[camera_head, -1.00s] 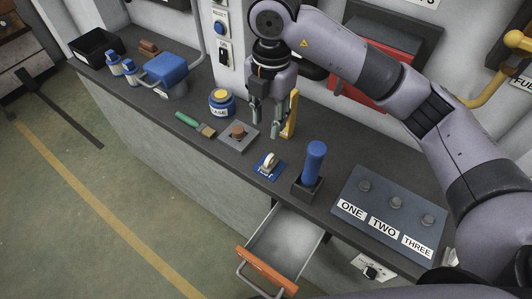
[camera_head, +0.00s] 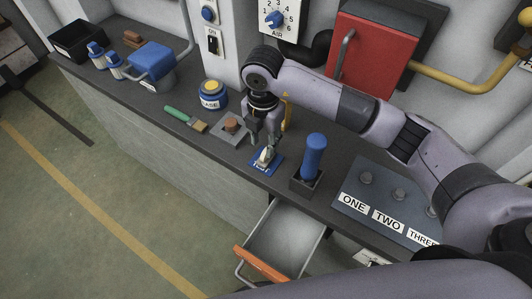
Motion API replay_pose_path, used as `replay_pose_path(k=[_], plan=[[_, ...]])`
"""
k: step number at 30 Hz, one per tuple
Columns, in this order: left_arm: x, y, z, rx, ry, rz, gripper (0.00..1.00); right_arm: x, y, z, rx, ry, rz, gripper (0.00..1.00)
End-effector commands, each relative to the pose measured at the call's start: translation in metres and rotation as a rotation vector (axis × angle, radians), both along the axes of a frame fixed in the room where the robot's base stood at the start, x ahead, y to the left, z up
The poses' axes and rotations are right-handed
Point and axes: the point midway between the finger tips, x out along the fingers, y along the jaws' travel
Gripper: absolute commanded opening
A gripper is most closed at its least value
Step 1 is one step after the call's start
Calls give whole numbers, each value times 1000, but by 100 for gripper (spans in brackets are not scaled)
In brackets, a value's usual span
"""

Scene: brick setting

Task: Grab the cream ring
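The cream ring (camera_head: 264,157) stands on a small blue label mat (camera_head: 271,167) near the front edge of the bench. My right gripper (camera_head: 265,143) points down just above and behind the ring. Its two fingers are apart, with nothing seen held between them. The fingertips are close to the ring's top; I cannot tell whether they touch it. My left gripper is out of view.
Right of the ring, a blue handle (camera_head: 313,157) stands upright in a dark holder. Left is a grey plate with a brown knob (camera_head: 232,125), then a green brush (camera_head: 180,115). A button panel (camera_head: 399,192) lies right. An open drawer (camera_head: 283,238) juts out below.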

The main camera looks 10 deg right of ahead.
Motion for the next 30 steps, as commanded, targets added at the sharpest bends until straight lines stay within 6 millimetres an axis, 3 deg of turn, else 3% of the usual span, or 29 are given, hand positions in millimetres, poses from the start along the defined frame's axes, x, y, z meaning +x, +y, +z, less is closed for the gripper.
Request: replay_pose_path(k=[8, 16, 24, 30], plan=[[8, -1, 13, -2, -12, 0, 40, 0, 0, -20, 0, 3, -1, 33], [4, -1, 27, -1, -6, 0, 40, 1, -1, -58, 0, 1, 1, 33], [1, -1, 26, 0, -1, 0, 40, 2, 0, -64, 1, -1, 1, 33], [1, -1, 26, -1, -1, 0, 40, 2, 0, -63, 1, -1, 1, 21]])
